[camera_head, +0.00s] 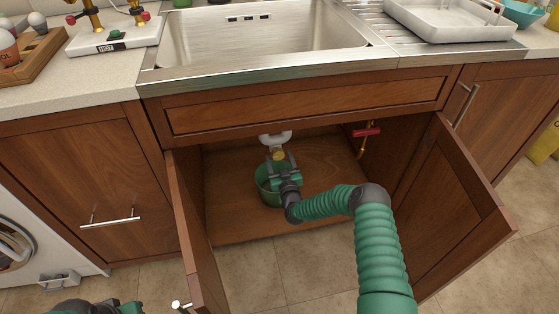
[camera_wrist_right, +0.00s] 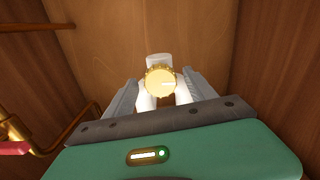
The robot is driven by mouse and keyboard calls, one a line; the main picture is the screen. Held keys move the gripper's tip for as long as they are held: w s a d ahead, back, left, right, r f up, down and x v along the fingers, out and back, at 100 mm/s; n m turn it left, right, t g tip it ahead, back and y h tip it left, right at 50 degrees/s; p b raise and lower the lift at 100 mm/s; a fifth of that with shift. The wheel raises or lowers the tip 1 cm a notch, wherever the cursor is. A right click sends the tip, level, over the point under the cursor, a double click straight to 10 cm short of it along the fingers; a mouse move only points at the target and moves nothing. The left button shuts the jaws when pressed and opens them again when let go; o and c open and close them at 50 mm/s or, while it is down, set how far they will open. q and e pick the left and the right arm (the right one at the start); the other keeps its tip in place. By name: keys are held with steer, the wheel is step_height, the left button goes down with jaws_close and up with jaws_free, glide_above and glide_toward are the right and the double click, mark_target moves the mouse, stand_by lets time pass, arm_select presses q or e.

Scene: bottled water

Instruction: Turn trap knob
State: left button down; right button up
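The trap knob (camera_head: 278,155) is a small brass-yellow round knob on the white trap pipe (camera_head: 274,138) under the sink. In the right wrist view the knob (camera_wrist_right: 161,82) faces the camera, with the white pipe (camera_wrist_right: 158,61) behind it. My right gripper (camera_head: 281,160) reaches into the open cabinet at the knob. Its grey fingers stand on the left and right of the knob in the wrist view, with gaps showing, so it looks open. My left gripper (camera_head: 122,308) shows only partly at the bottom left edge; its fingers are unclear.
A green bucket (camera_head: 268,184) stands on the cabinet floor below the trap. A red valve handle (camera_head: 367,132) on a brass pipe is at the right inside. The open left door (camera_head: 192,235) and right door (camera_head: 445,215) flank the opening.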

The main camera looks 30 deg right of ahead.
steer(key=p+v, duration=0.7)
steer(key=v, duration=0.9)
steer(key=shift+s, duration=0.4)
steer(key=shift+a+f, duration=0.1)
steer(key=shift+a, duration=0.05)
